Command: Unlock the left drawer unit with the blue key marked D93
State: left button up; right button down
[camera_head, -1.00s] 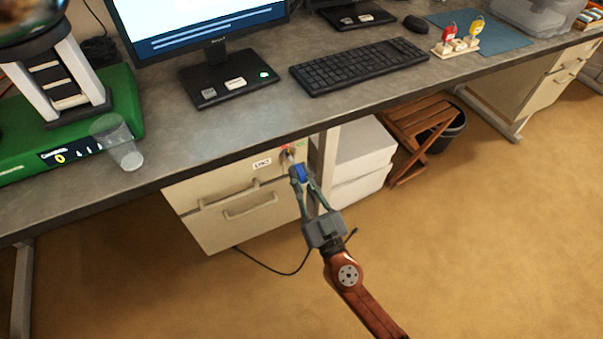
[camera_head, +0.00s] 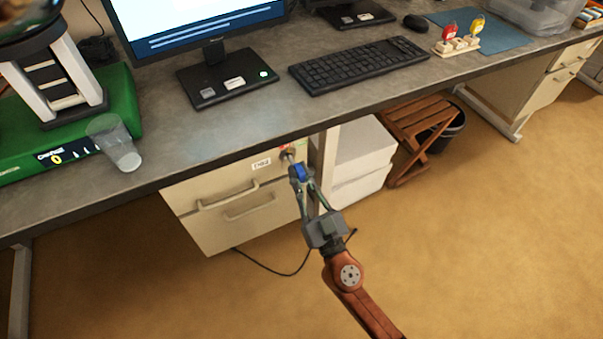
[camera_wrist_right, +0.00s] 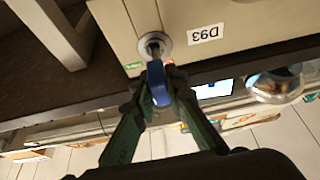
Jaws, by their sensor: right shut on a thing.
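My right gripper (camera_head: 298,173) is shut on the blue key (camera_wrist_right: 158,84) by its bow, in front of the upper right corner of the left drawer unit (camera_head: 237,232). In the right wrist view the key's metal shaft meets the round lock (camera_wrist_right: 154,46); how deep it sits I cannot tell. A label D93 (camera_wrist_right: 205,34), upside down there, is beside the lock, and a small green mark (camera_wrist_right: 133,66) is on the other side. The drawers are shut. My left gripper is not in view.
The desk edge overhangs the drawer unit just above my gripper. Red (camera_head: 449,30) and yellow (camera_head: 476,26) keys stand in a holder on the desk. A clear cup (camera_head: 115,143) stands near the desk's front edge. A wooden stool (camera_head: 416,122) is right of the unit.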

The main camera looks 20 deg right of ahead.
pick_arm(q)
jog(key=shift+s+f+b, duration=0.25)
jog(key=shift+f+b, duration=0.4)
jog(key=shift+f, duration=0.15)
pick_arm(e)
jog(key=shift+w, duration=1.3)
dwell(1.1)
